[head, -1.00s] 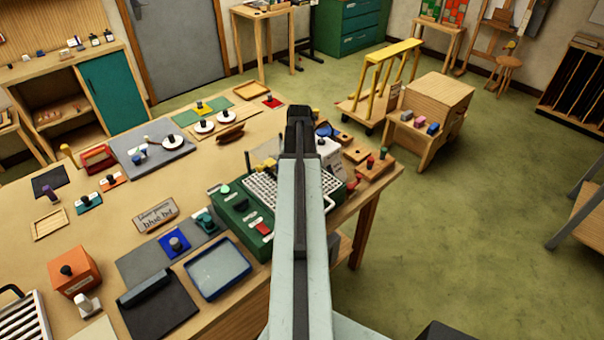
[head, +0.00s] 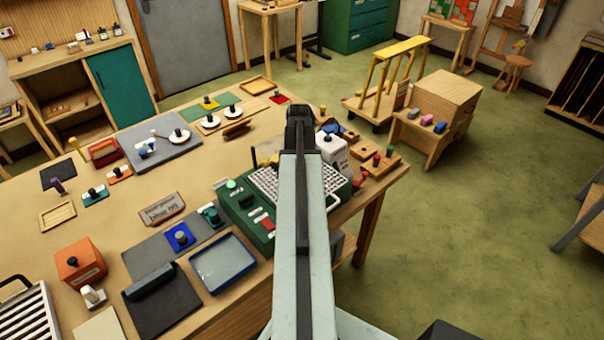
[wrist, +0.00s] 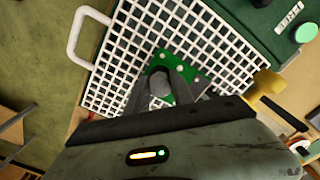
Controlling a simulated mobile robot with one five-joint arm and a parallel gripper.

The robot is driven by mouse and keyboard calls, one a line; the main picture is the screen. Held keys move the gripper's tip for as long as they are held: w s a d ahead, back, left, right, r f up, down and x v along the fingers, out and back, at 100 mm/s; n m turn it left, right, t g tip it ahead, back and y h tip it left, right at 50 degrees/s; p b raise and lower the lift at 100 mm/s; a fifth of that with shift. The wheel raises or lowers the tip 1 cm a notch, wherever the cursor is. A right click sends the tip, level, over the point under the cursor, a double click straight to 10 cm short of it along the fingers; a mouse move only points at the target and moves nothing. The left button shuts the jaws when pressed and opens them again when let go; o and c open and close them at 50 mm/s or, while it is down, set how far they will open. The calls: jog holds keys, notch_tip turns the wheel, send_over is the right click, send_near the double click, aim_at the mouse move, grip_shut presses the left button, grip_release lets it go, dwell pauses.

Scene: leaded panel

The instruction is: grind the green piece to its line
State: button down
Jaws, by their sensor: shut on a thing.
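My gripper (wrist: 160,92) is shut on a dark round knob (wrist: 160,80) on the green piece in the wrist view. The green piece (wrist: 186,68) shows beyond the fingers, over the white grid (wrist: 130,50) of the grinder; I cannot tell whether it touches the grid. In the head view my gripper (head: 299,115) is seen from behind, and my arm hides the green piece. The green grinder (head: 238,208) stands at the table's right end, its white grid (head: 262,184) partly covered by my arm. Its line and the grinding bit cannot be made out.
A white box (head: 334,150) with a dark knob stands right of my gripper. Wooden blocks with coloured knobs (head: 376,160) sit at the right edge. A blue tray (head: 222,264) and a dark pad (head: 160,302) lie left of my arm. A yellow part (wrist: 268,84) stands beside the grid.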

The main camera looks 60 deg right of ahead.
jog(key=shift+w+a, duration=0.35)
jog(key=shift+a, duration=0.4)
jog(key=shift+d, duration=0.1)
jog(key=shift+s+d, duration=0.3)
jog(key=shift+d, duration=0.35)
jog(key=shift+s+d, duration=0.25)
jog(key=shift+d, duration=0.35)
jog(key=shift+s+d, duration=0.15)
jog(key=shift+d, duration=0.55)
jog(key=shift+s+d, duration=0.15)
jog(key=shift+d, duration=0.55)
jog(key=shift+a, duration=0.2)
